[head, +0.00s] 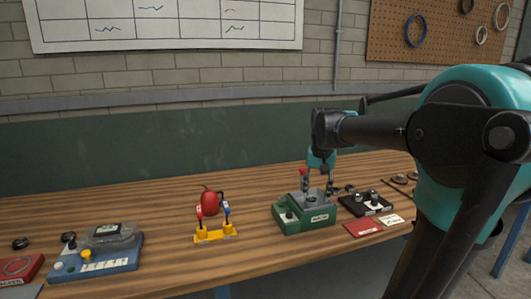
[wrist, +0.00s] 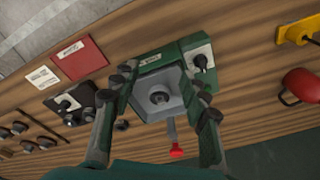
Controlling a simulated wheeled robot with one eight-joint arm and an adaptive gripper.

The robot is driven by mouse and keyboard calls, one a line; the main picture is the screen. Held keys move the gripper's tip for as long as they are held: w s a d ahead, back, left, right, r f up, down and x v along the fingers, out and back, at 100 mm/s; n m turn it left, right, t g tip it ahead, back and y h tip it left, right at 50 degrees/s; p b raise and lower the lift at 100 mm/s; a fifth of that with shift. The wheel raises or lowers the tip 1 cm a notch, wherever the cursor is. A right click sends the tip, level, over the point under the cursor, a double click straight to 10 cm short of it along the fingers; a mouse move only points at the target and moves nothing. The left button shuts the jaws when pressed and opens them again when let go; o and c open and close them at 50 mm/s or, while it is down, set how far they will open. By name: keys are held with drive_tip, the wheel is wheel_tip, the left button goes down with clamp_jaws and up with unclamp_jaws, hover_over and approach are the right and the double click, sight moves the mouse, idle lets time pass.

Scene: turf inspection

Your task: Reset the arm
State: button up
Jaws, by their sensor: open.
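My gripper (head: 319,188) is open and points down over a green box (head: 304,218) on the wooden bench. The box has a grey recessed top, a black knob on its front and a red-tipped lever (head: 303,176). In the wrist view, my gripper's fingers (wrist: 163,100) stand apart on either side of the box's grey top (wrist: 178,76), with a round dark part between them. Nothing shows held. I cannot tell whether the fingers touch the box. My teal and black arm reaches in from the right in the head view.
A yellow stand (head: 215,235) with red and blue handles and a red round object (head: 209,203) are left of the box. A blue device (head: 97,258) is farther left. A black knob panel (head: 365,203) and a red card (head: 363,228) lie right. Bare bench (head: 160,213) lies between devices.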

drive_tip(key=s+d+f+n+t, duration=0.2)
drive_tip(key=s+f+n, duration=0.1)
drive_tip(key=s+f, duration=1.4)
wheel_tip(320, 180, down, 4)
drive_tip(key=shift+s+d+r+t, duration=0.15)
drive_tip(key=shift+s+d+t, duration=0.1)
drive_tip(key=shift+t, duration=0.05)
